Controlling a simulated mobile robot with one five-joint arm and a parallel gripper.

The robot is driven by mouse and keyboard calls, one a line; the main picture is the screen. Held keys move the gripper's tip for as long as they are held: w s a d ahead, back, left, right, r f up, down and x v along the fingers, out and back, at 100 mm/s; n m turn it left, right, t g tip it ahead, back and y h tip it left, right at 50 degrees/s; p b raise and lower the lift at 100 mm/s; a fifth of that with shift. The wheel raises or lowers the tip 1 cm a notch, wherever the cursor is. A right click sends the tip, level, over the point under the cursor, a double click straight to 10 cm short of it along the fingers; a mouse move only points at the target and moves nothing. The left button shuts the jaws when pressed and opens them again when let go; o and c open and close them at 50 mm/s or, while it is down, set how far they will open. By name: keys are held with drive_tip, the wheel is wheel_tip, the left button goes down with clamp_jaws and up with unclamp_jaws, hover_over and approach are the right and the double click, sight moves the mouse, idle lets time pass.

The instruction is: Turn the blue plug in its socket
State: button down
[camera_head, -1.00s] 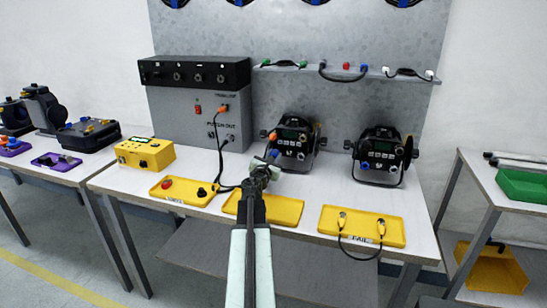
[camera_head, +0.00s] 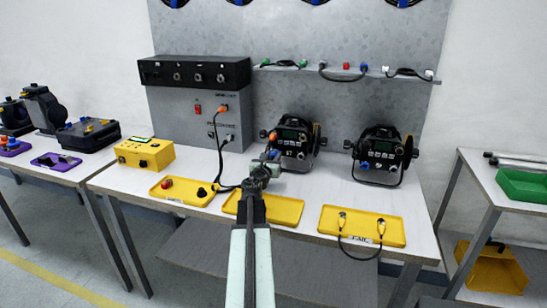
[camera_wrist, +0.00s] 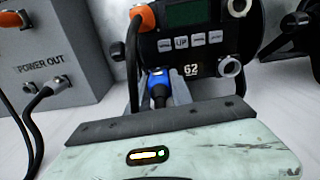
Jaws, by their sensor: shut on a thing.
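The blue plug (camera_wrist: 158,86) sits at the lower left of the front panel of the left par can (camera_head: 294,140), beneath an orange plug (camera_wrist: 143,18). Its nose points into the panel at its socket, which the plug hides. My gripper (camera_wrist: 161,92) is shut on the blue plug, with one finger on each side of it. In the head view my gripper (camera_head: 268,162) reaches the front of this can, and the blue plug (camera_head: 273,154) shows only as a small patch at its tip. I cannot read the plug's turn angle.
A grey power box (camera_head: 203,122) with an orange plug and black cable stands to the left. A second par can (camera_head: 381,153) stands to the right. Yellow trays (camera_head: 333,229) lie along the bench front; the right one holds a cable.

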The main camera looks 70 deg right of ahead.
drive_tip(key=c, duration=1.1)
unclamp_jaws()
drive_tip(key=shift+o, duration=0.2)
drive_tip(key=a, duration=0.7)
drive_tip(key=shift+s+a, duration=0.2)
drive_tip(key=shift+a, duration=0.15)
